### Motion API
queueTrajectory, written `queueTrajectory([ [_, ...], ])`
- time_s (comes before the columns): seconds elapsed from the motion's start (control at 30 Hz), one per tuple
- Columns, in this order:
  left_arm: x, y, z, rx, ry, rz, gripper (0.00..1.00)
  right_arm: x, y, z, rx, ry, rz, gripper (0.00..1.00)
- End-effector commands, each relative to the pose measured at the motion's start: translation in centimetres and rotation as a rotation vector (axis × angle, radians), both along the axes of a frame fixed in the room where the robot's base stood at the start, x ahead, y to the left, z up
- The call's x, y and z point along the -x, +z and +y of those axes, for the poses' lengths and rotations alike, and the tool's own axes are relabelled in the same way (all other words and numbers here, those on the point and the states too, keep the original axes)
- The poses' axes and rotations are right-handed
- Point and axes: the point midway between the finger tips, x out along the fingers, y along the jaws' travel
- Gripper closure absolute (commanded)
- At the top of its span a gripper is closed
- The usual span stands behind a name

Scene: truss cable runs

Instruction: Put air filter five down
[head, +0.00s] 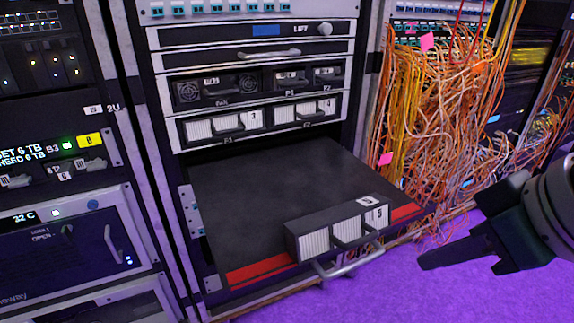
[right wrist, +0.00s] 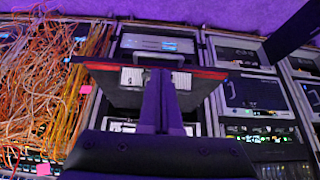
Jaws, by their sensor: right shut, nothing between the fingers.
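Air filter five (head: 337,232) is a dark box with white pleated faces and a label reading 5. It rests on the pulled-out black shelf (head: 270,185), at the front edge between the red strips, slightly askew. My right gripper (head: 428,262) is shut and empty, to the right of the filter and apart from it. In the right wrist view, the shut fingers (right wrist: 161,90) stand in front of the shelf's underside or front and partly hide the filter, whose white faces (right wrist: 131,77) show on both sides. My left gripper is not in view.
The shelf has a silver handle (head: 345,265) in front. Above it, filters 3 and 4 (head: 222,123) sit in their slots. Orange cables (head: 440,110) hang thickly at the right, close to the shelf. The shelf's back area is bare.

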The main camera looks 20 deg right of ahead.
Motion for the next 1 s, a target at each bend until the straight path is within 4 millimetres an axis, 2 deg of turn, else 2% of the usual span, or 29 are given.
queueTrajectory([
  [0.07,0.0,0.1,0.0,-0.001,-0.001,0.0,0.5,-0.2,0.1,-0.2,0.0,-0.006,-0.001,1.0],
  [0.17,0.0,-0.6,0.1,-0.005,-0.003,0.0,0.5,-0.7,-1.0,-0.1,-0.001,-0.008,-0.001,1.0],
  [0.6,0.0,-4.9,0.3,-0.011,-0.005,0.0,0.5,-5.3,-8.9,0.3,-0.001,-0.005,-0.002,1.0],
  [0.8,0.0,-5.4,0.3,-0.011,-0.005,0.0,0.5,-8.0,-8.5,0.5,0.0,-0.004,-0.004,1.0],
  [1.0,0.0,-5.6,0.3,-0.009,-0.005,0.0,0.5,-9.1,-8.4,0.5,0.001,-0.003,-0.001,1.0],
])
